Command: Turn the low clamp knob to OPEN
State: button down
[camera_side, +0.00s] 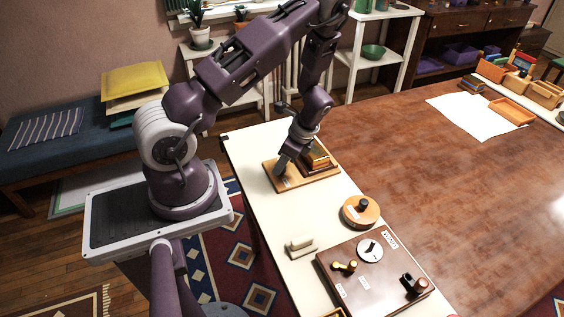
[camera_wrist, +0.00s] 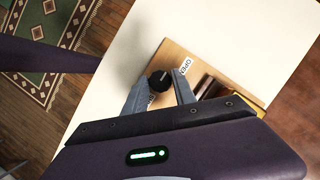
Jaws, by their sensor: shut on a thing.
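The black round clamp knob (camera_wrist: 159,80) sits on a light wooden board (camera_wrist: 178,56), with an OPEN label (camera_wrist: 186,66) to its right in the wrist view. A second label between my fingers is partly hidden and unreadable. My gripper (camera_wrist: 157,84) has its two grey fingers on either side of the knob, shut on it. In the side view the board (camera_side: 294,183) lies on the white table, and my gripper (camera_side: 280,167) reaches down to its left part, hiding the knob.
A brown and yellow stacked block (camera_side: 318,157) stands on the board close to my gripper. The brown tabletop (camera_side: 440,170) is largely clear.

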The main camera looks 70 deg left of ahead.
jog(key=shift+n, duration=0.3)
jog(key=n, duration=0.1)
jog(key=n+h, duration=0.1)
jog(key=n, duration=0.1)
jog(key=shift+w+a+n+g, duration=0.1)
jog(key=shift+w+n+g, duration=0.05)
jog(key=shift+n+g, duration=0.2)
jog(key=n+h, duration=0.1)
jog(key=n, duration=0.1)
jog(key=n+h, duration=0.1)
jog(key=n, duration=0.1)
jog(key=shift+a+n+g, duration=0.15)
jog(key=shift+n+g, duration=0.1)
jog(key=n+h, duration=0.1)
jog(key=n, duration=0.3)
jog(key=shift+a+n+h, duration=0.1)
jog(key=shift+n+h, duration=0.2)
jog(key=shift+h, duration=0.1)
jog(key=shift+a+n+t+h, duration=0.1)
jog(key=shift+n+t+h, duration=0.25)
jog(key=shift+n, duration=0.75)
jog(key=shift+n+t+h, duration=0.25)
jog(key=shift+n+h, duration=0.1)
jog(key=shift+n, duration=0.75)
jog(key=c, duration=1)
grip_release()
jog(key=shift+c, duration=0.2)
